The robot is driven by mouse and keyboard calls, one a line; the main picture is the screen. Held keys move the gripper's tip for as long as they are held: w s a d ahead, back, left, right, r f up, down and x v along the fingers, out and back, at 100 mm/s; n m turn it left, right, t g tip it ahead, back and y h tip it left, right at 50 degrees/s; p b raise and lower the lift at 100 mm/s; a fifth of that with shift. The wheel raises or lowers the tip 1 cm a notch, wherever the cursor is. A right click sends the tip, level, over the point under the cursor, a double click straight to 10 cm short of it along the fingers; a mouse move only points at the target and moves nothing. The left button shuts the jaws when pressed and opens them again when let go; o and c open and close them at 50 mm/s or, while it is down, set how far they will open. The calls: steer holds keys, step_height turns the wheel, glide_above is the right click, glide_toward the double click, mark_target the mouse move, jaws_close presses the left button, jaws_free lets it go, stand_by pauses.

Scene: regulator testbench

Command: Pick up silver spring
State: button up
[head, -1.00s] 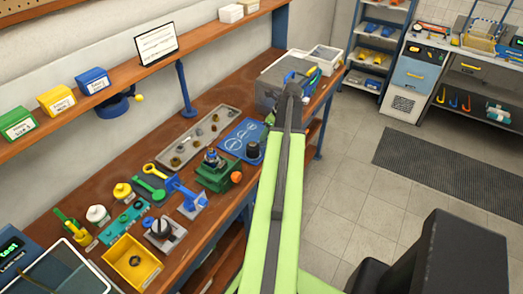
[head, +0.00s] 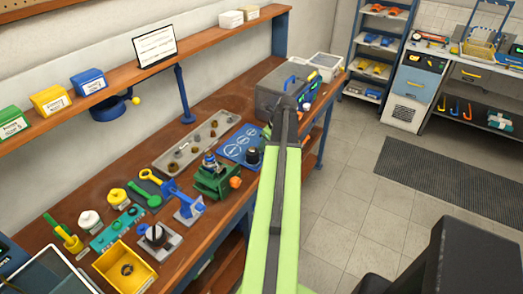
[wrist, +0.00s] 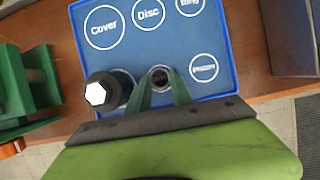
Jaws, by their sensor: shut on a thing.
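In the wrist view, my gripper (wrist: 160,84) points down over a blue mat (wrist: 228,55). Its dark green fingers are shut on a small round metal piece with a dark hollow middle, which looks like the silver spring (wrist: 160,75), seen end-on. The fingers hide most of it, and I cannot tell whether it touches the mat. A dark cylinder with a white hexagonal top (wrist: 97,93) stands close to the left of the fingers. In the head view the mat (head: 236,143) lies on the bench, and my arm hides the gripper and the spring.
A green fixture (head: 214,182) stands left of the mat; its edge shows in the wrist view (wrist: 25,85). A grey tray of small parts (head: 165,158) lies behind. A grey toolbox (head: 272,97) stands beyond the mat. The bench edge and open floor (head: 340,200) are to the right.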

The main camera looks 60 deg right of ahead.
jaws_close()
